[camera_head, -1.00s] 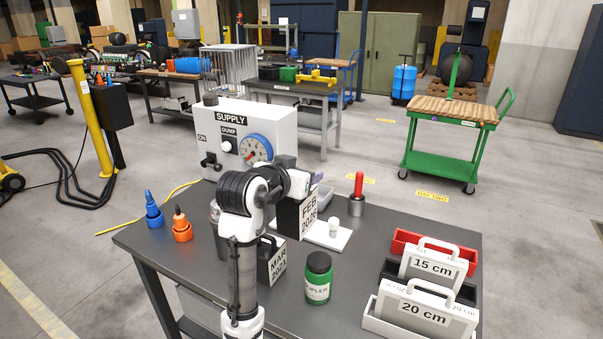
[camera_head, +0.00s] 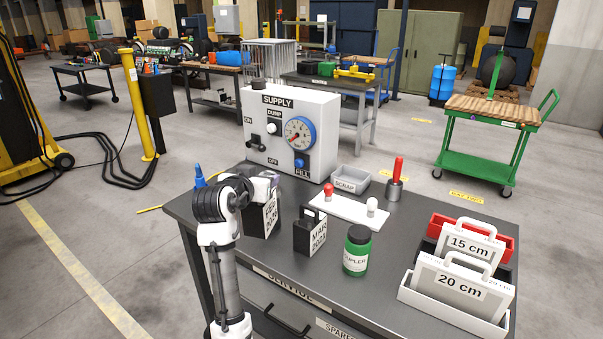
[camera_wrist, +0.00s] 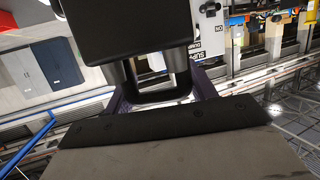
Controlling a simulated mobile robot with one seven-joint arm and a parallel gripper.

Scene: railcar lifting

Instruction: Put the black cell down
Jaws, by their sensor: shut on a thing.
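A black cell with a white label (camera_head: 264,218), its date partly hidden by my arm, hangs by its handle from my gripper (camera_head: 270,184). It is upright near the left part of the table, and I cannot tell whether its base touches the top. In the wrist view my gripper (camera_wrist: 163,92) is shut on the handle, and the cell's dark body (camera_wrist: 125,28) fills the top. A second black cell marked MAR 2026 (camera_head: 309,234) stands on the table to its right.
On the dark table (camera_head: 400,210) are a SUPPLY box (camera_head: 290,130), a white plate with red and white knobs (camera_head: 347,211), a SCRAP tray (camera_head: 351,182), a green jar (camera_head: 357,250), a red-handled tool (camera_head: 396,180) and a rack of white gauges (camera_head: 450,290). A blue-tipped bottle (camera_head: 199,177) is partly behind my arm.

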